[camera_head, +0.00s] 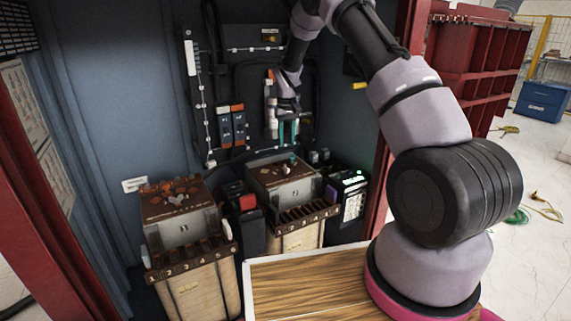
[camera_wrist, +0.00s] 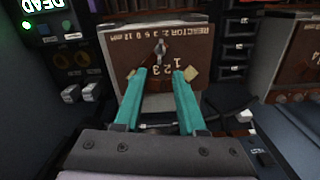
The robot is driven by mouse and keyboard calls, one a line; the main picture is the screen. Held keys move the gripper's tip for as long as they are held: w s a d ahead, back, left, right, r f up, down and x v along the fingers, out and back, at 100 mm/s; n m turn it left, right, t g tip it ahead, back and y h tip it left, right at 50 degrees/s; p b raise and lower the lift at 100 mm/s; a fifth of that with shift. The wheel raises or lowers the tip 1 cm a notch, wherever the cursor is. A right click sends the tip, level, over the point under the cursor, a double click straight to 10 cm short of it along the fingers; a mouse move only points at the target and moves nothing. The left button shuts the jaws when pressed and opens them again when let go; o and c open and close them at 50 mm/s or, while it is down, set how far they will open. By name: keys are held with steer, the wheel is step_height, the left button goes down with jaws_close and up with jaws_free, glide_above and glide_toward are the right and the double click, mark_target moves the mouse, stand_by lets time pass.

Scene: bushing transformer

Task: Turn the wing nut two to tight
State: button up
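My gripper (camera_head: 288,131) hangs above the right-hand reactor box (camera_head: 272,180), its teal fingers pointing down. In the wrist view my gripper (camera_wrist: 161,73) has its fingers apart, with nothing held between them. The reactor box, with a brown top (camera_wrist: 120,75), carries an upside-down label that reads as reactor 2. A small wing nut (camera_wrist: 160,48) stands on that top, just beyond the fingertips and roughly in line with the gap. In the head view this nut is too small to make out surely.
A similar box (camera_head: 180,240) stands to the left. A black device with a red top (camera_head: 245,205) is between the boxes. A lit meter (camera_head: 350,200) stands close on the right. The cabinet's back wall (camera_head: 235,90) carries cables and modules. A wooden surface (camera_head: 310,290) is in front.

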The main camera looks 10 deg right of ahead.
mark_target(287, 169)
step_height(287, 169, down, 10)
steer(key=shift+f, duration=0.15)
stand_by(0.3)
jaws_close()
